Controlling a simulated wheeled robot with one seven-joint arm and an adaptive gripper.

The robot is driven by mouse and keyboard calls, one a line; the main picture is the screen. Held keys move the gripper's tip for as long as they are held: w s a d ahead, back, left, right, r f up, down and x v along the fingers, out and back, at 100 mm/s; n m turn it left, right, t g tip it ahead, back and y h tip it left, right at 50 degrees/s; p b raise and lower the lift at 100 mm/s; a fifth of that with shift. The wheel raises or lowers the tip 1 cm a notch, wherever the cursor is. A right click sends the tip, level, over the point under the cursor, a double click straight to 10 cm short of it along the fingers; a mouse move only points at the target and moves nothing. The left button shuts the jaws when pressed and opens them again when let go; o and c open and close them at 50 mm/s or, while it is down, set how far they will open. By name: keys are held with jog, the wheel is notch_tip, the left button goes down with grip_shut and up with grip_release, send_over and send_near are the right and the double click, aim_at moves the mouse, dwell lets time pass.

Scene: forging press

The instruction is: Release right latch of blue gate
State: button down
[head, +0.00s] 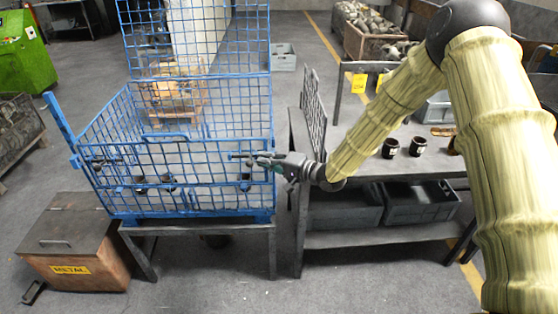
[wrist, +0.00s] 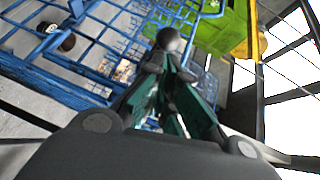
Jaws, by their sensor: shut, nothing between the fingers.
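The blue gate (head: 165,136) is the wire-mesh front of a blue cage in the head view, and it stands upright. Its right latch (head: 238,155) is a small dark bar near the gate's right edge. My gripper (head: 262,160) is at that latch, coming from the right, with its fingers pointing left. In the wrist view my gripper (wrist: 168,72) is shut and empty, and a grey round knob (wrist: 170,40) shows right at the fingertips. I cannot tell whether the fingers touch it. The fingers partly hide the latch.
The left latch (head: 103,162) is at the gate's other side. A grey table (head: 372,166) with a mesh panel stands close on the right, below my arm. A brown metal box (head: 75,235) lies at front left.

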jog(key=shift+w+a, duration=0.15)
jog(key=shift+a, duration=0.1)
jog(key=a, duration=0.4)
jog(key=shift+a, duration=0.25)
jog(key=p, duration=0.3)
send_near(251, 160)
jog(key=shift+w+d+f, duration=0.15)
jog(key=shift+f, duration=0.05)
dwell(0.4)
